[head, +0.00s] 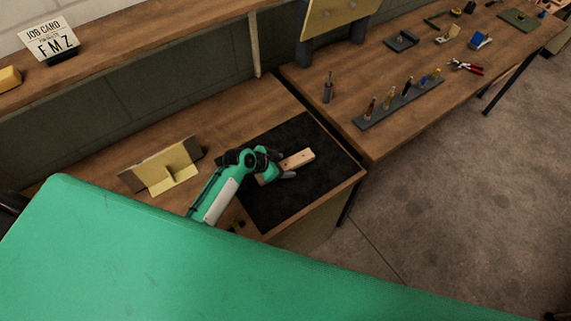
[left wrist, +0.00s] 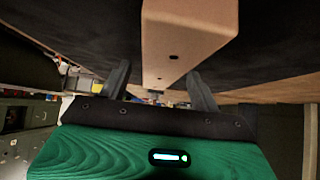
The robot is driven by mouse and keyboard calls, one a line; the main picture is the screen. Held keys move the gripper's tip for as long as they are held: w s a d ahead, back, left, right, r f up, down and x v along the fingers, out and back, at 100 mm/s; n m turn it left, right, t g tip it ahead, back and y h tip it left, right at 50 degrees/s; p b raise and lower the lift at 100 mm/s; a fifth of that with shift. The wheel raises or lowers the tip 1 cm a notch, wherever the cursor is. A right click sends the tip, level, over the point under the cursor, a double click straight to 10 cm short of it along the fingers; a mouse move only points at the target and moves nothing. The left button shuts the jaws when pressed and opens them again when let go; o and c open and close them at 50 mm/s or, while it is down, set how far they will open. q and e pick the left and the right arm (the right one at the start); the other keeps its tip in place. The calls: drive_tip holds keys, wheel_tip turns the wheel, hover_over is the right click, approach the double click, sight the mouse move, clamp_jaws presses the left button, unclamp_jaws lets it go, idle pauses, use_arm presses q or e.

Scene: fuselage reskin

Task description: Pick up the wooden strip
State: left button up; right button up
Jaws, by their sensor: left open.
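The wooden strip (head: 297,159) is a short, pale piece with small dark holes. It lies on the black mat (head: 292,205) on the near workbench. My left gripper (head: 283,174) is over the mat at the strip's near left end and hides part of it. In the left wrist view the strip (left wrist: 183,45) lies ahead, between the lines of the two fingers (left wrist: 160,85). The fingers are apart, one on each side of the strip. I cannot tell whether they touch it. My right gripper is not in view.
A yellowish angled bracket (head: 165,168) stands on the bench left of my arm. A tool rack (head: 398,104) and red-handled pliers (head: 466,66) are on the right bench. A large green surface (head: 150,260) fills the foreground. The mat's right part is clear.

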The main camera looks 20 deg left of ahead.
use_arm(q)
drive_tip(key=c, duration=1.1)
drive_tip(key=shift+r, duration=0.1)
